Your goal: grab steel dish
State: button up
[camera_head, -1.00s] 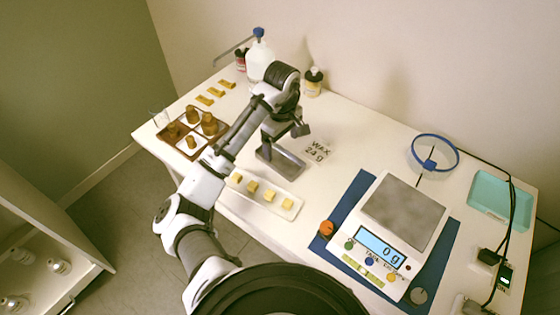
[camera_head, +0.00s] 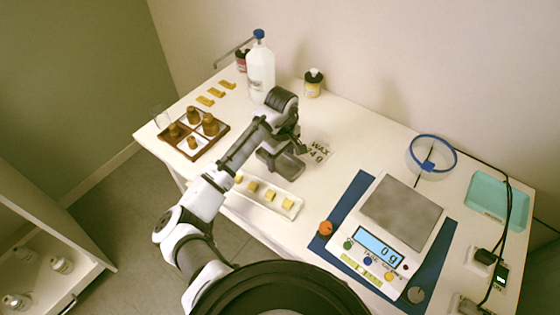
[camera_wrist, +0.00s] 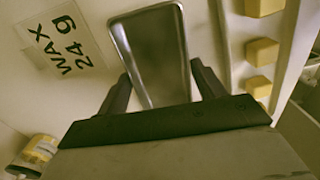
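My gripper (camera_head: 284,150) is low over the dish. In the wrist view my gripper (camera_wrist: 160,70) has its fingers apart, one along each long side of the dish. The fingertips look very close to the sides; I cannot tell whether they touch.
A white tray with yellow wax cubes (camera_head: 270,195) lies close in front of the dish. The WAX 24 g card (camera_head: 319,150) is behind it. A scale (camera_head: 402,212) reading 0 g stands right on a blue mat.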

jog(key=c, duration=0.6)
jog(key=shift+r, duration=0.1)
